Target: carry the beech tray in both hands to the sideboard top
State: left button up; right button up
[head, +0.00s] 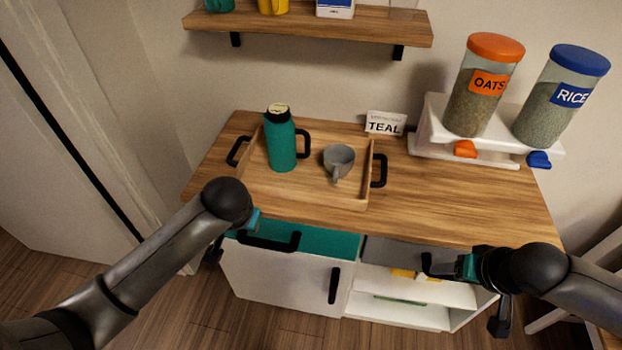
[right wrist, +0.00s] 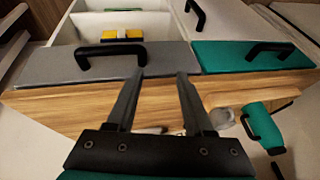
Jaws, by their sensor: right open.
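The beech tray (head: 300,196) rests level on the left part of a wooden cabinet top (head: 455,205). It has black handles at its left (head: 238,150) and right (head: 379,171) ends. A teal flask (head: 281,142) stands upright in it, with a grey cup (head: 338,160) to the right. My left gripper (head: 254,219) is in front of the tray, mostly hidden by its wrist; its jaws do not show. My right gripper (head: 464,266) is low at the front right, apart from the tray. In the right wrist view its fingers (right wrist: 160,76) are open and empty.
Oats (head: 482,88) and rice (head: 560,98) dispensers stand on a white base at the back right. A "TEAL" card (head: 386,123) stands behind the tray. A shelf (head: 310,25) hangs above. Teal (right wrist: 255,54) and grey (right wrist: 75,72) fronts with black handles line the cabinet's front.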

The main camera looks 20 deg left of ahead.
jog(key=v, duration=1.1)
jog(key=shift+w+a+r, duration=0.15)
jog(key=shift+w+r, duration=0.1)
jog(key=shift+r, duration=0.2)
